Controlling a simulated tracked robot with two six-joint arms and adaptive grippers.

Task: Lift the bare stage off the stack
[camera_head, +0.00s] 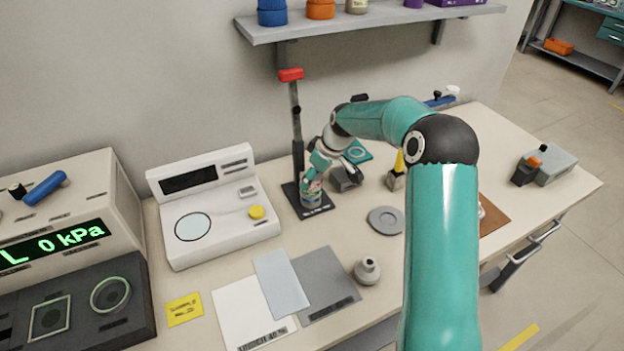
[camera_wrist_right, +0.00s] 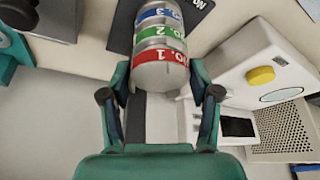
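The stack (camera_head: 311,196) stands upright on the black base of a stand with a red top, in the head view. In the right wrist view the stack (camera_wrist_right: 165,45) shows blue, green and red label bands, and a plain grey metal part (camera_wrist_right: 160,77) lies beyond the red band at the gripper's end. My right gripper (camera_head: 318,171) is at the upper end of the stack. In the wrist view its two fingers (camera_wrist_right: 160,72) lie on either side of the red band and grey part, very close to them; contact is not clear. My left gripper is out of view.
A white instrument (camera_head: 215,212) with a yellow knob stands left of the stack. A grey disc (camera_head: 386,220), a small grey bottle-like piece (camera_head: 367,271) and a dark grey sheet (camera_head: 325,285) lie in front. A shelf (camera_head: 370,24) hangs above. The front table around the disc is mostly free.

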